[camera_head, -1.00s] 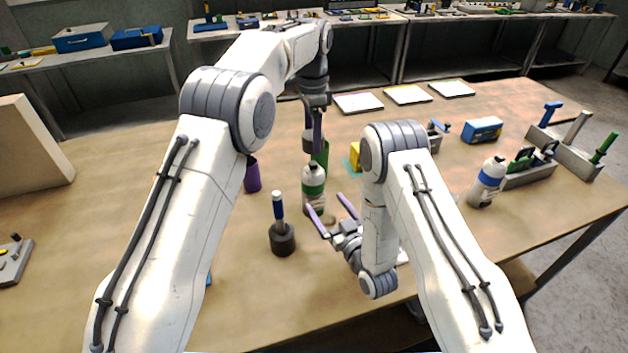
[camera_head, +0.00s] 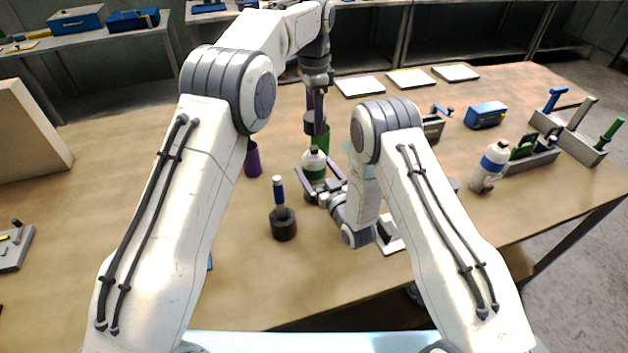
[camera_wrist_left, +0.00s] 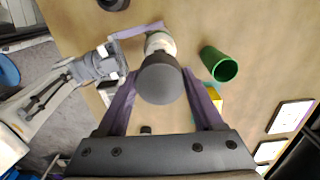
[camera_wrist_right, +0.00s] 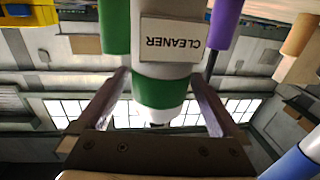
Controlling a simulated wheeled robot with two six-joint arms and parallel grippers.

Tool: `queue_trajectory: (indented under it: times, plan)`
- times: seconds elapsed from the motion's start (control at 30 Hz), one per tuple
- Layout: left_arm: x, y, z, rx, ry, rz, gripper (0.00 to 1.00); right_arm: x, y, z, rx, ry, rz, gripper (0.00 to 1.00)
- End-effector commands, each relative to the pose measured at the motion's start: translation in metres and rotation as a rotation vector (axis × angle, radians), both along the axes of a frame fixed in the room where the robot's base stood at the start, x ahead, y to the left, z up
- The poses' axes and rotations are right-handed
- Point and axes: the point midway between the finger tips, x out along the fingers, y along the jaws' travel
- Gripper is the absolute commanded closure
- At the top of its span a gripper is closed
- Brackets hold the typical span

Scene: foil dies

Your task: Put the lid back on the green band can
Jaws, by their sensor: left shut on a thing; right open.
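The green band can (camera_head: 313,168) is white with a green band and stands upright on the table. Its CLEANER label shows upside down in the right wrist view (camera_wrist_right: 182,38). My left gripper (camera_head: 316,108) is shut on a dark grey round lid (camera_wrist_left: 160,80), held above the table. In the left wrist view the lid covers part of the can (camera_wrist_left: 160,42). My right gripper (camera_head: 322,180) is open, low at the can, with one finger on each side. Whether its fingers touch the can is unclear.
A green cup (camera_wrist_left: 222,68) and a purple cup (camera_head: 253,160) stand nearby. A blue-handled tool stands in a dark round base (camera_head: 283,224) in front. A blue-banded bottle (camera_head: 489,168) and a grey tool holder (camera_head: 585,142) are at right. The table's left half is mostly clear.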

Motion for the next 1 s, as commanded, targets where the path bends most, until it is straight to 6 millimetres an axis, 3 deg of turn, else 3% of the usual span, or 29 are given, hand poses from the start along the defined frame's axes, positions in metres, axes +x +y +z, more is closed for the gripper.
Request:
queue_trajectory:
  times: [0.1, 0.3, 0.67, 0.9, 0.93, 1.0]
  plan:
    - [0.0, 0.0, 0.0, 0.0, 0.0, 0.0, 0.83, 0.017, 0.009, 0.0, 0.001, -0.003, 0.001, 0.0]
    - [0.0, 0.0, 0.0, 0.0, 0.0, 0.0, 0.83, 0.033, 0.016, 0.0, 0.001, 0.0, 0.0, 0.0]
    - [0.0, 0.0, 0.0, 0.0, 0.0, 0.0, 0.83, 0.036, 0.017, 0.0, 0.0, 0.001, -0.001, 0.0]
    - [0.0, 0.0, 0.0, 0.0, 0.0, 0.0, 0.83, 0.036, 0.017, 0.0, 0.0, 0.001, -0.001, 0.92]
    - [0.0, 0.0, 0.0, 0.0, 0.0, 0.0, 0.83, 0.036, 0.017, 0.0, 0.0, 0.001, -0.001, 1.0]
    - [0.0, 0.0, 0.0, 0.0, 0.0, 0.0, 0.83, 0.036, 0.017, 0.0, 0.0, 0.001, -0.001, 1.0]
